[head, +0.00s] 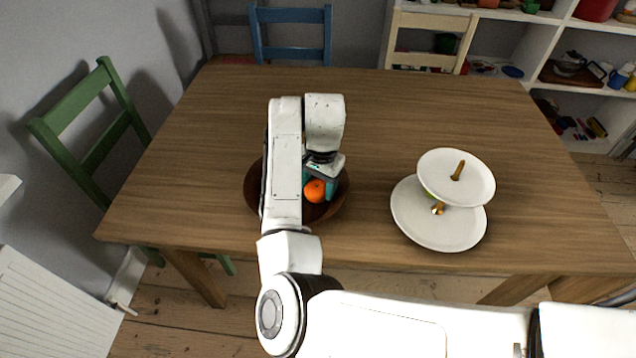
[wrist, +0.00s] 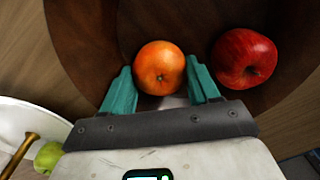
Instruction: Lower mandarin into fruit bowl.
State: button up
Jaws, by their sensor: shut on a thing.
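The mandarin (wrist: 160,66) is orange and sits between the two teal fingers of my gripper (wrist: 161,88) in the wrist view. My gripper is shut on it. In the head view the mandarin (head: 315,190) shows at my gripper (head: 320,188), over the brown fruit bowl (head: 338,207). The bowl's dark wooden inside (wrist: 95,40) fills much of the wrist view. Whether the mandarin touches the bowl, I cannot tell. My arm hides much of the bowl in the head view.
A red apple (wrist: 244,58) lies in the bowl, right of the mandarin. A white two-tier stand (head: 440,225) stands right on the wooden table (head: 400,115), with a green fruit (wrist: 48,157) on it. Chairs, one green (head: 88,130), stand around. The table's far part is clear.

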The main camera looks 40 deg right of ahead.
aim_at(320, 185)
jog(key=o, duration=1.2)
jog(key=shift+c, duration=0.2)
notch_tip(320, 185, up, 11)
jog(key=p, duration=0.1)
jog(key=shift+s, duration=0.35)
jog(key=shift+d+f, duration=0.1)
